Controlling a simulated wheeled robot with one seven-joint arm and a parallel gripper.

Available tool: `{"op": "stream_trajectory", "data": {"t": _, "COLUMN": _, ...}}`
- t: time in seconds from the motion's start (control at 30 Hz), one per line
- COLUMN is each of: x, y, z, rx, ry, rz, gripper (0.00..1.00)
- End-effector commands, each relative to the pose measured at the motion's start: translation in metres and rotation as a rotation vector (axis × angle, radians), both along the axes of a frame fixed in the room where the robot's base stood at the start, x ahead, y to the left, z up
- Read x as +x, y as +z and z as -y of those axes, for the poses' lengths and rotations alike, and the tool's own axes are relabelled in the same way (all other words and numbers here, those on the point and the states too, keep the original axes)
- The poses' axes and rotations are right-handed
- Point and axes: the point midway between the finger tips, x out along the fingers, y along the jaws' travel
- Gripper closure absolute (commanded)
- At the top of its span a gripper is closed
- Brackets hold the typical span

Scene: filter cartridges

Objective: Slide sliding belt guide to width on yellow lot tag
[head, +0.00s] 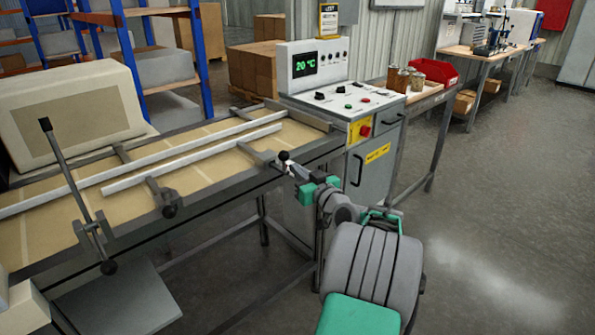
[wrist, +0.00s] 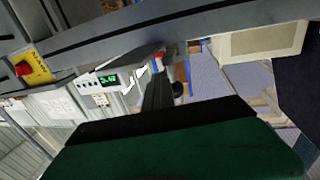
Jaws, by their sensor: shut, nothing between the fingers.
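The sliding belt guide is the near white rail (head: 195,160) lying along the tan belt (head: 75,212), roughly parallel to the far white rail (head: 130,163). Its arms come to the belt's near edge, with a black knob (head: 170,211) on the left and another dark knob (head: 283,156) on the right. A dark knob on a bar also shows in the wrist view (wrist: 177,89). My gripper (head: 293,170) is shut and empty, right beside the right knob; contact cannot be told. The yellow lot tag (head: 328,19) stands above the control box; its text is too small to read.
A lever (head: 75,190) rises at the belt's left. Jars and a red bin (head: 433,70) stand behind. Floor at right is clear.

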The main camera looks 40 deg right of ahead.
Motion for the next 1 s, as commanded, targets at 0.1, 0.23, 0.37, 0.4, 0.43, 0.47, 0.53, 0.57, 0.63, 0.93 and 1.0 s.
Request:
{"op": "stream_trajectory", "data": {"t": 0.1, "x": 0.0002, "y": 0.0014, "z": -0.0003, "rx": -0.001, "ry": 0.002, "rz": 0.002, "gripper": 1.0}}
{"op": "stream_trajectory", "data": {"t": 0.23, "x": -0.0001, "y": 0.001, "z": 0.0002, "rx": 0.0, "ry": 0.001, "rz": 0.001, "gripper": 1.0}}
{"op": "stream_trajectory", "data": {"t": 0.37, "x": -0.0004, "y": 0.001, "z": 0.0004, "rx": 0.0, "ry": 0.001, "rz": 0.001, "gripper": 1.0}}
{"op": "stream_trajectory", "data": {"t": 0.4, "x": -0.0004, "y": 0.0009, "z": 0.0004, "rx": 0.0, "ry": 0.001, "rz": 0.001, "gripper": 1.0}}
{"op": "stream_trajectory", "data": {"t": 0.43, "x": -0.0004, "y": 0.0009, "z": 0.0005, "rx": 0.0, "ry": 0.001, "rz": 0.001, "gripper": 1.0}}
{"op": "stream_trajectory", "data": {"t": 0.47, "x": -0.0004, "y": 0.0009, "z": 0.0005, "rx": 0.0, "ry": 0.001, "rz": 0.001, "gripper": 0.99}}
{"op": "stream_trajectory", "data": {"t": 0.53, "x": -0.0004, "y": 0.0009, "z": 0.0005, "rx": 0.0, "ry": 0.0, "rz": 0.001, "gripper": 0.94}}
{"op": "stream_trajectory", "data": {"t": 0.57, "x": -0.0004, "y": 0.0008, "z": 0.0006, "rx": 0.0, "ry": 0.0, "rz": 0.001, "gripper": 0.91}}
{"op": "stream_trajectory", "data": {"t": 0.63, "x": -0.0004, "y": 0.0008, "z": 0.0006, "rx": 0.0, "ry": 0.0, "rz": 0.001, "gripper": 0.86}}
{"op": "stream_trajectory", "data": {"t": 0.93, "x": -0.0005, "y": 0.0007, "z": 0.0006, "rx": 0.0, "ry": 0.0, "rz": 0.001, "gripper": 0.67}}
{"op": "stream_trajectory", "data": {"t": 1.0, "x": -0.0005, "y": 0.0007, "z": 0.0006, "rx": 0.0, "ry": 0.0, "rz": 0.001, "gripper": 0.67}}
